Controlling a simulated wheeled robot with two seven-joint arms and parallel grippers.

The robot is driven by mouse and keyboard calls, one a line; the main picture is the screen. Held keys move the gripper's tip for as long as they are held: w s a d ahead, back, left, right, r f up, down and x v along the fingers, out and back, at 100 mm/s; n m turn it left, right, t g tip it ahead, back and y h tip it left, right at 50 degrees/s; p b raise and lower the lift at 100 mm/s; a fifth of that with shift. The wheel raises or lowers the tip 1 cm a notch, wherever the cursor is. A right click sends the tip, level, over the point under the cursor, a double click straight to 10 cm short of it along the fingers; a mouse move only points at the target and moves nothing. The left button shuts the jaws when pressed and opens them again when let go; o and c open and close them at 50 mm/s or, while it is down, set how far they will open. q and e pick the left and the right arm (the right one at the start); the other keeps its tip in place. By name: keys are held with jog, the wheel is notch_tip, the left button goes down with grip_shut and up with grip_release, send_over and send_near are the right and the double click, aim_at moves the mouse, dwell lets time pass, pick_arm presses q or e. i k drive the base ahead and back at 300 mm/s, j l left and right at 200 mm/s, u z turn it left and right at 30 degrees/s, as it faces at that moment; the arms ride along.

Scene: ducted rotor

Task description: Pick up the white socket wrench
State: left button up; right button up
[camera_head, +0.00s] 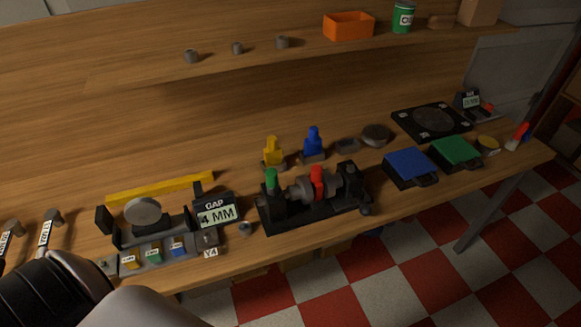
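Two socket-wrench-like tools lie at the far left of the bench, one (48,228) with a whitish, labelled shaft and a grey head, the other (11,235) similar and closer to the left edge. Their label text is too small to read surely, and I cannot tell which is the white socket wrench. The lower ends of both are cut off or hidden near my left arm. My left arm's black and grey links fill the bottom left corner, in front of the bench. No fingertips of my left gripper show. My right gripper is not in view.
Right of the tools stand a black fixture with a grey disc (143,211), a "GAP 4 MM" display (215,212) and a yellow bar (160,189). A rotor assembly (316,198) sits mid-bench. Blue (409,166) and green (455,152) cases lie farther right. A shelf runs above.

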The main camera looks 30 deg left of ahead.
aim_at(53, 216)
jog(key=k+j+u, duration=0.1)
jog(key=u, duration=2.55)
jog(key=z, duration=2.3)
jog(key=u, duration=2.25)
